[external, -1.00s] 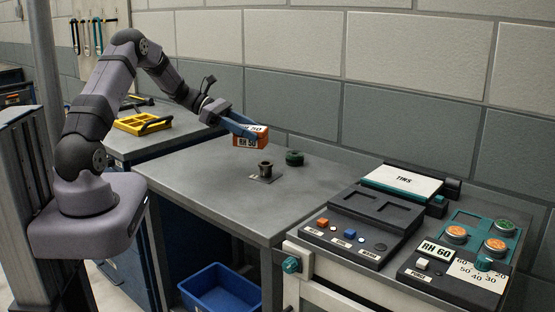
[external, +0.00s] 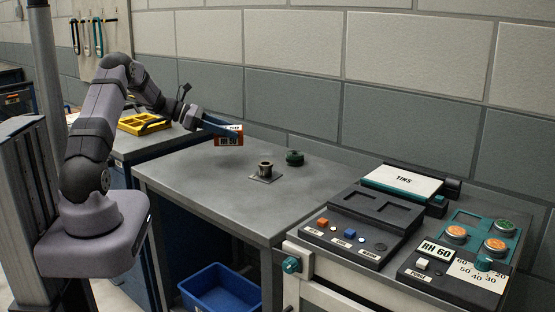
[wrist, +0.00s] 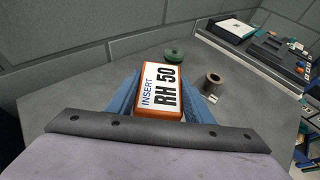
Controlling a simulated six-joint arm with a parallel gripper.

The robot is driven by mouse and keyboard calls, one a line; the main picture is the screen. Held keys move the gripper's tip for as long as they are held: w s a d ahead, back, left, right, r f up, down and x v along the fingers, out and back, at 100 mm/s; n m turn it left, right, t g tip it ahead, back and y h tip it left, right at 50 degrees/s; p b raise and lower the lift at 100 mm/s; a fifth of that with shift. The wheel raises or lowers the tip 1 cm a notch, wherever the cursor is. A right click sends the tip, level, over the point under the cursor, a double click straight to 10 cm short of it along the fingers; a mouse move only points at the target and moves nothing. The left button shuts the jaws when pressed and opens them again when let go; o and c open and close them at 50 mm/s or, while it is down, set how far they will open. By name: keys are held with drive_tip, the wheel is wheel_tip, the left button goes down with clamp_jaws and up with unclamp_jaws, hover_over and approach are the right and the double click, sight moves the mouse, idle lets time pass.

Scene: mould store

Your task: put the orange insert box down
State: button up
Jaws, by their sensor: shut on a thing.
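The orange insert box (external: 229,136) has a white label reading "RH 50" and, in the wrist view, "INSERT". My gripper (external: 232,130) is shut on it, with a blue finger on each side. The box also shows between the blue fingers in the wrist view (wrist: 158,90). In the external view it appears held above the grey bench top (external: 200,188), near the bench's back left. The exact gap beneath it cannot be told.
A dark metal cup on a small plate (external: 265,171) and a green round piece (external: 295,158) stand on the bench. A yellow tray (external: 143,124) is at the left, a black console (external: 362,226) at the right. The bench's front left is clear.

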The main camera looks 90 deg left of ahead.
sight(227, 145)
drive_tip(key=shift+f+p, duration=0.35)
drive_tip(key=shift+f, duration=2.4)
drive_tip(key=shift+f, duration=0.1)
drive_tip(key=shift+f, duration=0.1)
drive_tip(key=o, duration=1.3)
drive_tip(key=shift+o, duration=0.2)
drive_tip(key=shift+r, duration=0.2)
drive_tip(key=shift+s, duration=0.35)
drive_tip(key=b+v, duration=0.2)
drive_tip(key=v, duration=0.9)
drive_tip(key=shift+s+r, duration=0.1)
drive_tip(key=shift+r, duration=0.1)
